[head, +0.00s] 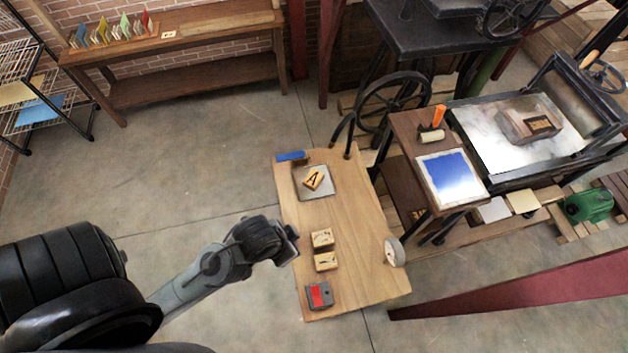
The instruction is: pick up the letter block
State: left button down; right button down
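A wooden block with a black letter A (313,178) lies turned at an angle on a pale grey plate (325,190) near the far end of the small wooden table (365,233). Two more wooden blocks with dark marks, one farther (322,238) and one nearer (326,261), lie in the middle of the table; their marks are hard to read. My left gripper (291,243) is at the table's left edge, left of these two blocks and on the near side of the letter A block, apart from it. Its fingers are too small and dark to tell their opening. My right gripper is not in view.
A grey box with a red top (319,296) sits at the table's near end. A blue item (291,156) lies at the far left corner. A round white-faced object (392,253) stands at the right edge. A press (540,125) and a side stand with a blue-and-white sheet (452,178) are right.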

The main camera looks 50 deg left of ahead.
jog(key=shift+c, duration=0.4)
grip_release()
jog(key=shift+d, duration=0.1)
